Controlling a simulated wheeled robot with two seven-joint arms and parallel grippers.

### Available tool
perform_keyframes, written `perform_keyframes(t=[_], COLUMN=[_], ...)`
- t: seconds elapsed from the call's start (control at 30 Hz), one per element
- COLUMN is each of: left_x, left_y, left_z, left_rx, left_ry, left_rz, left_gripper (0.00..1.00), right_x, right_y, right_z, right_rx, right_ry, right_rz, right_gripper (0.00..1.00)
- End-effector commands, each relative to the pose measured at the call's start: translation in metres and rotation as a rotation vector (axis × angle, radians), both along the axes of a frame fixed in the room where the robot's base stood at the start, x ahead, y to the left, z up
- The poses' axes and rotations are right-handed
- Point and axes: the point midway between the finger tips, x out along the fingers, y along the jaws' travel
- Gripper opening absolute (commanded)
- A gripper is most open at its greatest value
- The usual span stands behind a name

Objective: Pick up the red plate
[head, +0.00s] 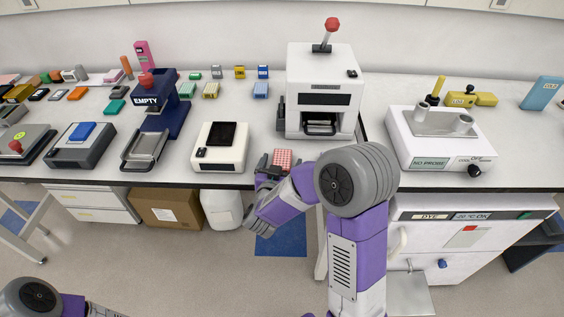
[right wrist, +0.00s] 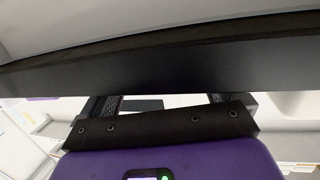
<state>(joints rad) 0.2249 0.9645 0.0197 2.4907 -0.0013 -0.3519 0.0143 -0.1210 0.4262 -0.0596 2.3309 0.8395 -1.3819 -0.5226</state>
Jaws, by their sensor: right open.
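The red plate (head: 283,158), with a pale grid of wells on top, is at the bench's front edge, left of the white press-like machine, in the head view. My right gripper (head: 271,168) is right beside its near left side, partly hidden by my own arm. Whether it touches the plate I cannot tell. In the right wrist view the two dark fingers (right wrist: 160,103) stand apart with no red plate visible between them. My left gripper is out of the head view; only part of that arm shows at the lower left.
The white machine with a red-knobbed lever (head: 320,95) stands behind and right of the plate. A white device with a dark screen (head: 220,150) stands to the left. The dark bench edge (right wrist: 160,62) crosses the right wrist view, close to the fingers.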

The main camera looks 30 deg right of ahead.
Motion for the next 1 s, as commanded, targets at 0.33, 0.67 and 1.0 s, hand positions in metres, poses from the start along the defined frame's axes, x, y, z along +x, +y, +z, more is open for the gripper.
perform_keyframes(t=[0.33,0.67,1.0], left_x=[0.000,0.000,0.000], left_y=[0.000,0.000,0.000], left_z=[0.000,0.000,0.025], left_rx=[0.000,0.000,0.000], left_ry=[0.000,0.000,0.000], left_rz=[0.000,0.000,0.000], left_gripper=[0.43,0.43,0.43], right_x=[0.000,0.000,0.000], right_y=[0.001,0.001,0.001], right_z=[0.000,0.000,0.053], right_rx=[0.000,0.000,0.002], right_ry=[0.000,0.000,-0.006], right_rz=[0.001,0.001,0.001], right_gripper=[0.52,0.34,0.34])
